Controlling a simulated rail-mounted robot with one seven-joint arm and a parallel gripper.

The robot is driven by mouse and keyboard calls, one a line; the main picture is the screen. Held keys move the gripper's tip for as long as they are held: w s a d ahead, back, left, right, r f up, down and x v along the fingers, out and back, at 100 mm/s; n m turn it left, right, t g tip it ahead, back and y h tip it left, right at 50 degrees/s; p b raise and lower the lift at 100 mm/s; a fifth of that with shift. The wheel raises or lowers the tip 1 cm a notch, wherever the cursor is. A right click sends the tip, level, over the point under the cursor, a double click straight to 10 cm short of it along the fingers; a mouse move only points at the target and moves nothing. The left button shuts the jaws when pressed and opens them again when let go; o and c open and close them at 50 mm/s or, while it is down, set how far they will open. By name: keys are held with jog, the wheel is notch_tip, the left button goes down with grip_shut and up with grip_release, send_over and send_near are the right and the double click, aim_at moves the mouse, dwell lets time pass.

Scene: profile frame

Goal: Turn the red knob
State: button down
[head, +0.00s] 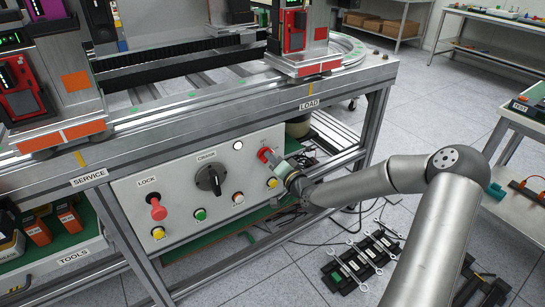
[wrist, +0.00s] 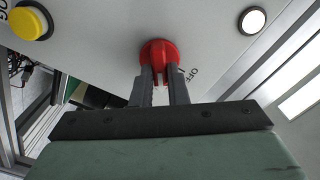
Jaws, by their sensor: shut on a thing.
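My gripper (head: 274,161) reaches the panel from the right. In the wrist view the two fingers of my gripper (wrist: 160,78) are shut on the knob's raised grip, one on each side. The fingers hide the lower part of the knob.
The panel also has a black rotary switch (head: 211,179), a red lever (head: 157,208) marked LOCK, a yellow button (head: 272,183) just below the knob, and other small buttons. Wrenches in a black tray (head: 362,262) lie on the floor. A white cart (head: 520,125) stands at right.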

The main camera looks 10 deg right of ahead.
jog(key=shift+f+m+p, duration=0.2)
jog(key=shift+m+p, duration=0.5)
jog(key=shift+m, duration=2.8)
jog(key=c, duration=1.4)
grip_release()
jog(key=shift+c, duration=0.2)
jog(key=p+v, duration=0.1)
jog(key=v, duration=1.6)
jog(key=shift+s+p, duration=0.2)
jog(key=shift+p, duration=0.15)
jog(key=shift+d, duration=0.1)
